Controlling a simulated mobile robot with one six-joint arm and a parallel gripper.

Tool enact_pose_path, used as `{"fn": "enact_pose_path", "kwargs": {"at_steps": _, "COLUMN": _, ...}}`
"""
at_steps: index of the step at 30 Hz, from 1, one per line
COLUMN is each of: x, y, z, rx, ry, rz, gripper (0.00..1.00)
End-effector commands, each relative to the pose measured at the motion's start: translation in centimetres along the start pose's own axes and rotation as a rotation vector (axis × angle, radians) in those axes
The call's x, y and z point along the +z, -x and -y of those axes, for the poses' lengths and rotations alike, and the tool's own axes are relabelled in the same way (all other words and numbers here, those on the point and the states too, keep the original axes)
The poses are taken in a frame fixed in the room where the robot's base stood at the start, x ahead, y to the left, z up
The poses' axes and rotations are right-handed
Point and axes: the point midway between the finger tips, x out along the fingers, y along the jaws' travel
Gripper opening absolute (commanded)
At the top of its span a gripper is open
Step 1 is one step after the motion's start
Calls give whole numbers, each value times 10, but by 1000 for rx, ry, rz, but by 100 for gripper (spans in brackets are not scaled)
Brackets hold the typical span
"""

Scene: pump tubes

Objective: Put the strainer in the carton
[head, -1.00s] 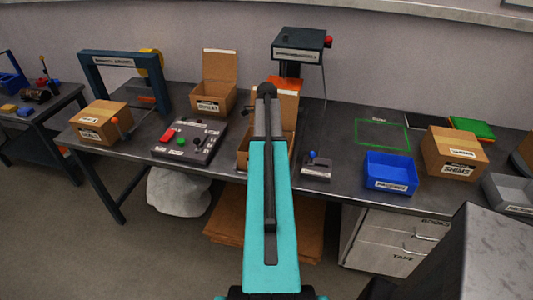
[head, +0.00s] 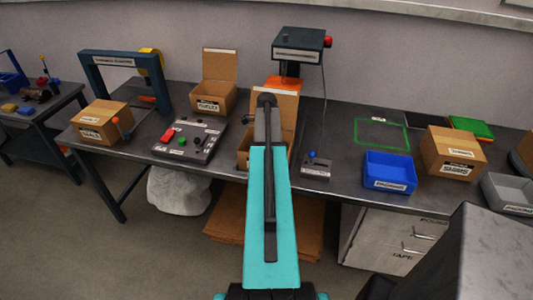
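My arm reaches straight out from the bottom of the head view, and its links hide my gripper at the far end. One open carton (head: 243,157) stands on the bench right behind my arm, with only its left part and its raised flap (head: 288,98) showing. Another open carton (head: 213,101), with its lid up and a label on its front, stands at the back of the bench, left of my arm. I see no strainer; it may be hidden behind my arm or inside a carton.
A control box (head: 189,140) with buttons lies left of my arm, and a small switch box (head: 316,166) lies right. A blue bin (head: 390,172) and a closed carton (head: 455,152) stand farther right. A dark press (head: 300,42) rises behind. Bare bench shows around the green outlined square (head: 382,134).

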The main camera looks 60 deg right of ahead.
Motion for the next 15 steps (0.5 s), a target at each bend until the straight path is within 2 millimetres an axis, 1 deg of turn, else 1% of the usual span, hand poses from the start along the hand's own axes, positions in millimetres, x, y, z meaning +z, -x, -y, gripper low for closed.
{"fn": "enact_pose_path", "kwargs": {"at_steps": 8, "x": 0, "y": -3, "z": 0, "rx": 0, "ry": 0, "rz": 0, "gripper": 29}}
{"fn": "enact_pose_path", "kwargs": {"at_steps": 9, "x": 0, "y": -3, "z": 0, "rx": 0, "ry": 0, "rz": 0, "gripper": 63}}
{"fn": "enact_pose_path", "kwargs": {"at_steps": 11, "x": 0, "y": -3, "z": 0, "rx": 0, "ry": 0, "rz": 0, "gripper": 73}}
{"fn": "enact_pose_path", "kwargs": {"at_steps": 12, "x": 0, "y": -3, "z": 0, "rx": 0, "ry": 0, "rz": 0, "gripper": 75}}
{"fn": "enact_pose_path", "kwargs": {"at_steps": 15, "x": 0, "y": -3, "z": 0, "rx": 0, "ry": 0, "rz": 0, "gripper": 75}}
